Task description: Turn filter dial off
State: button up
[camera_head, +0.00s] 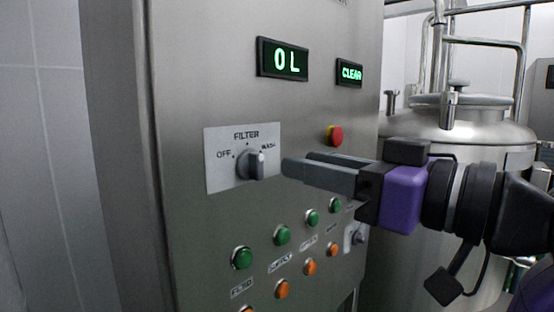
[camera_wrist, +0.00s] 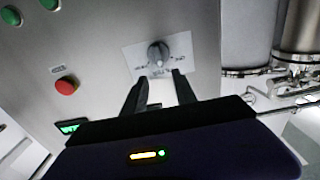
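The filter dial (camera_head: 249,165) is a grey knob on a white plate (camera_head: 216,176) marked FILTER, with OFF at the left and WASH at the right. A pale mark shows on the knob's right side, towards WASH; its exact setting is hard to tell. In the wrist view the dial (camera_wrist: 158,54) sits just beyond my fingertips, roughly centred between them. My gripper (camera_head: 296,164) is to the right of the dial and in front of the panel, apart from the knob. In the wrist view my gripper (camera_wrist: 160,76) has its two fingers spread, with nothing between them.
The steel panel carries a display reading 0 L (camera_head: 283,59), a display reading CLEAR (camera_head: 349,73) and a red emergency button (camera_head: 335,135). Green buttons (camera_head: 282,235) and orange buttons (camera_head: 310,266) run below the dial. A steel tank (camera_head: 455,130) stands at the right.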

aim_at(261, 160)
jog(key=x, duration=0.2)
jog(key=p+x, duration=0.1)
jog(key=x, duration=0.4)
jog(key=shift+w+a+f+p, duration=0.25)
jog(key=shift+a+f+p, duration=0.1)
grip_shut()
